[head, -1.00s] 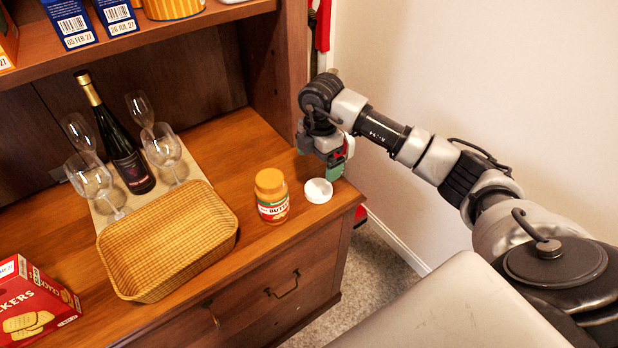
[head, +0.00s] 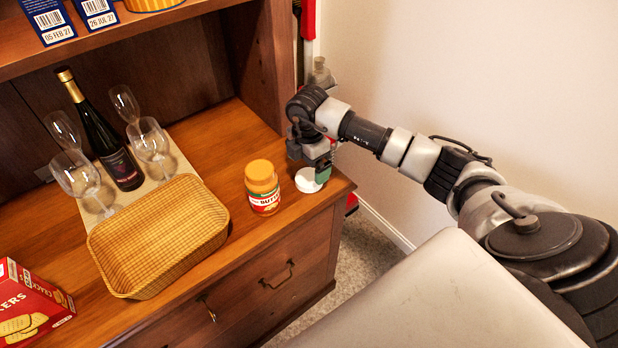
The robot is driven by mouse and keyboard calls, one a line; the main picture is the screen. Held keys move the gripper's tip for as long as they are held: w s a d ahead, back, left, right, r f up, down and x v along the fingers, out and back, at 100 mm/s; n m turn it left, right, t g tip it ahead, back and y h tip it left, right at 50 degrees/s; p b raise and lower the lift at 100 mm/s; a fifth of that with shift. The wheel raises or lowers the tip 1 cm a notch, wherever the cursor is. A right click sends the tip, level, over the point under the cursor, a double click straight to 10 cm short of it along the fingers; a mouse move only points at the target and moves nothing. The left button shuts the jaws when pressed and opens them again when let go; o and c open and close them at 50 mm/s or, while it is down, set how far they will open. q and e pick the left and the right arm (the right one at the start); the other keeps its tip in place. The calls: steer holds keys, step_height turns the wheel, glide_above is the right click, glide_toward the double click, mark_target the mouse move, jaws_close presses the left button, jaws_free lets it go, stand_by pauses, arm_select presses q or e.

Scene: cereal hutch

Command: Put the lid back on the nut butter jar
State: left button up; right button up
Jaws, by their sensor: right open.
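The nut butter jar (head: 263,188) stands upright near the front edge of the wooden counter. It has a red and white label and an orange-tan top. The white round lid (head: 307,181) lies on the counter just right of the jar, apart from it. My left gripper is not in view.
A wicker basket (head: 158,237) sits left of the jar. Behind it, a dark wine bottle (head: 112,146) and several glasses stand on a mat. A red cracker box (head: 30,303) is at the lower left. The hutch's side panel (head: 262,65) rises behind the right counter end.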

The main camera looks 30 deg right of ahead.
mark_target(308, 178)
steer(key=shift+f+p, duration=0.3)
steer(key=shift+f, duration=2.3)
steer(key=shift+c, duration=0.5)
steer(key=c, duration=0.8)
